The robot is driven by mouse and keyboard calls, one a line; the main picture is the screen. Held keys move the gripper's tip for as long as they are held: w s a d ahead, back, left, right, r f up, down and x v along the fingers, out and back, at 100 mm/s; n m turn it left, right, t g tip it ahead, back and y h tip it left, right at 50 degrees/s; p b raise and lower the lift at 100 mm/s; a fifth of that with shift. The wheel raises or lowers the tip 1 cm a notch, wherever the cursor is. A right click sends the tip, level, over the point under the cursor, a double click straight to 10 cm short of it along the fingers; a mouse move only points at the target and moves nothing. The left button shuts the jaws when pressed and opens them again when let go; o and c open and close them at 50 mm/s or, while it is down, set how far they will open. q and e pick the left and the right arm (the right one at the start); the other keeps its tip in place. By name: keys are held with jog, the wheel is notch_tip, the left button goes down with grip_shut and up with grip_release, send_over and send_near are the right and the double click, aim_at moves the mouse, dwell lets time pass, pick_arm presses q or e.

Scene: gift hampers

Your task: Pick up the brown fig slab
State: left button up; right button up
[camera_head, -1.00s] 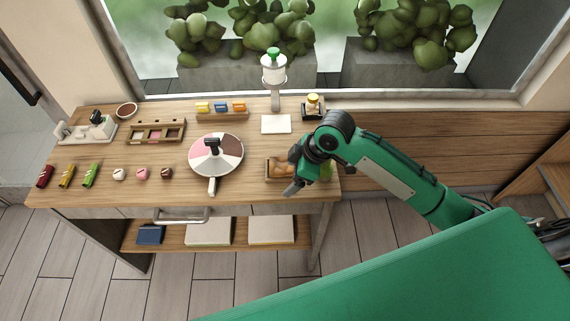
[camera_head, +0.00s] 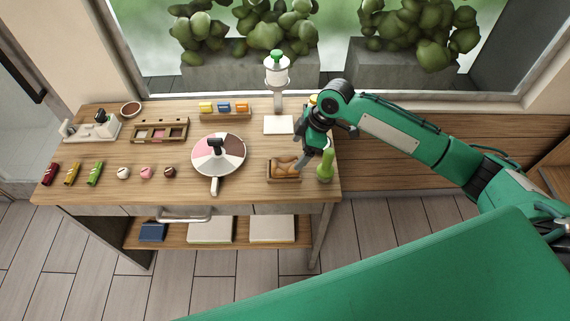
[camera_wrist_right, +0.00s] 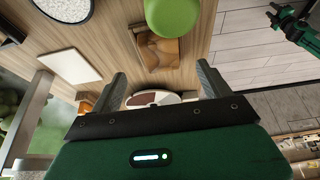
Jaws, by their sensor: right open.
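A small wooden tray (camera_head: 283,181) at the table's front right holds brown rounded pieces (camera_head: 287,165). They also show in the right wrist view (camera_wrist_right: 163,50). I cannot tell whether any of them is the fig slab. My right gripper (camera_head: 316,152) is open and empty, above the table's right end, beside and behind this tray. Its two fingers stand apart in the wrist view (camera_wrist_right: 160,82), with the tray beyond them. A green-and-black arm end, my left gripper (camera_wrist_right: 276,14), shows small at the wrist view's upper right; its jaws are unclear.
A green bottle-like object (camera_head: 325,168) stands right of the tray, close to my right gripper. A round sectioned board (camera_head: 205,158) lies left of it. A compartmented wooden box (camera_head: 158,131), several coloured packs and a white dispenser (camera_head: 277,72) stand farther off. A white card (camera_head: 279,125) lies behind.

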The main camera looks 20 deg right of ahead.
aim_at(289, 163)
jog(key=shift+a+f, duration=0.25)
jog(key=shift+f, duration=0.35)
jog(key=shift+a+f+p, duration=0.15)
jog(key=shift+f+p, duration=0.15)
jog(key=shift+p, duration=0.1)
jog(key=p+x, duration=0.1)
jog(key=x, duration=0.2)
jog(key=shift+f, duration=0.35)
jog(key=shift+w+a+f, duration=0.1)
jog(key=shift+w+f, duration=0.05)
jog(key=shift+f, duration=0.2)
jog(key=shift+c, duration=0.4)
jog(key=c, duration=0.8)
jog(key=shift+r, duration=0.2)
